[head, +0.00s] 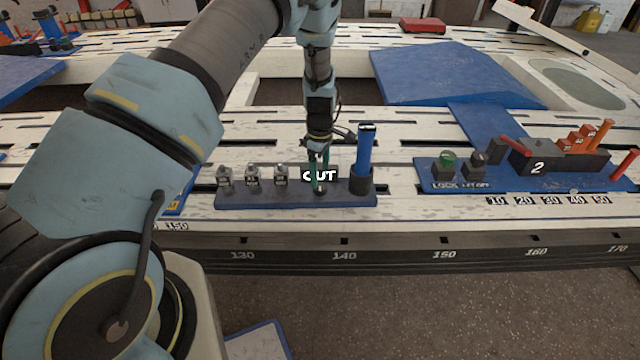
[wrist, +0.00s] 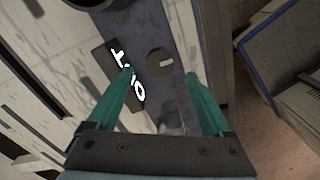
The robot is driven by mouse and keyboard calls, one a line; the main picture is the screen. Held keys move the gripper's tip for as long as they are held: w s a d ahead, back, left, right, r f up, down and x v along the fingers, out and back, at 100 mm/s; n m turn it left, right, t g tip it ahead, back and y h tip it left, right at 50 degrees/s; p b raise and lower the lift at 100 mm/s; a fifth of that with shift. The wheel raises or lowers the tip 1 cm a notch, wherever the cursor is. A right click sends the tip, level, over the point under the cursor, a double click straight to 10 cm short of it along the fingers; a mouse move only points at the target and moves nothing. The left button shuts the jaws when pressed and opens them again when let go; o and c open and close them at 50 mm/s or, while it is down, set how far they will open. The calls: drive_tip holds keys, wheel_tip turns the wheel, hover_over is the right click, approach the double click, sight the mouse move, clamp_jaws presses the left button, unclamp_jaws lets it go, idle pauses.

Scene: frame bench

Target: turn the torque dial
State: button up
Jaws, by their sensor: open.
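A small round dark dial (wrist: 160,63) with a pale mark on its face sits on a blue strip (head: 240,199), next to a label ending in "UT". No readable label names it as the torque dial. My gripper (head: 319,184) points down over it, and its teal fingers hide most of the dial in the head view. In the wrist view my gripper (wrist: 160,74) is open and empty, with one fingertip on each side of the dial. I cannot tell whether they touch it.
Several grey switches (head: 252,177) stand left of my gripper on the strip. A blue upright handle (head: 365,150) stands close on the right.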

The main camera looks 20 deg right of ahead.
sight(320, 186)
drive_tip(key=shift+f, duration=2.35)
clamp_jaws()
